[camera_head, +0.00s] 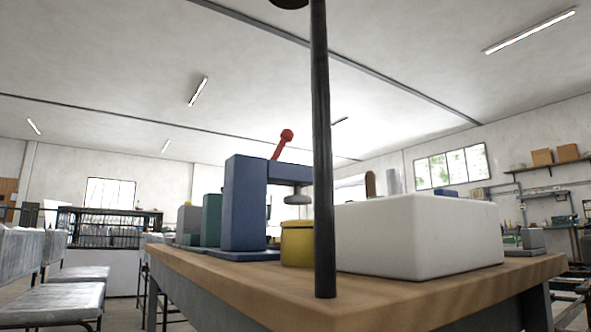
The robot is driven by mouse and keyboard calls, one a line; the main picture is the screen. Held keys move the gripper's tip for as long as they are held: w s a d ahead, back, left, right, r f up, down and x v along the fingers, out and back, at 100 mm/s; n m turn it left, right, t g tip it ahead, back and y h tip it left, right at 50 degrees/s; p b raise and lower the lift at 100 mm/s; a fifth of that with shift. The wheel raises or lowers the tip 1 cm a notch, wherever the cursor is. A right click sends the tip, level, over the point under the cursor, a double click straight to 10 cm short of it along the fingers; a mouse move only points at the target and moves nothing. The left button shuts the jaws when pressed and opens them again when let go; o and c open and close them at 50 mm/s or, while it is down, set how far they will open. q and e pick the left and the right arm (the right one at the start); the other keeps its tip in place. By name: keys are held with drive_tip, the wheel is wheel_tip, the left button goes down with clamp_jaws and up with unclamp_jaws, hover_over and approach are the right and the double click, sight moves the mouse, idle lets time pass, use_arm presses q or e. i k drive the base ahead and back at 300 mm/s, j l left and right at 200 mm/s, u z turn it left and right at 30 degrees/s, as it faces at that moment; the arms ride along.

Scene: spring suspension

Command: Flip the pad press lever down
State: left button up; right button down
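The pad press (246,205) is a blue upright column with an arm reaching right, standing on the wooden table (400,295). A grey round pad (297,199) hangs under the press arm. A yellow cylinder (297,243) sits below the pad; a dark pole partly hides it. Neither of my grippers is in view.
The dark vertical pole (322,150) stands out in front, right of the press. A large white block (420,236) fills the table's right side. Green (211,220) and grey blocks stand left of the press. Chairs (55,300) are at the left.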

sight(286, 135)
drive_tip(key=i+j+z, duration=0.25)
drive_tip(key=j, duration=0.35)
drive_tip(key=j+z, duration=0.25)
drive_tip(key=j, duration=0.4)
drive_tip(key=i+j+z, duration=0.15)
drive_tip(key=j, duration=0.2)
drive_tip(key=j+z, duration=0.15)
drive_tip(key=j, duration=0.2)
drive_tip(key=i+j+z, duration=0.1)
drive_tip(key=j, duration=0.25)
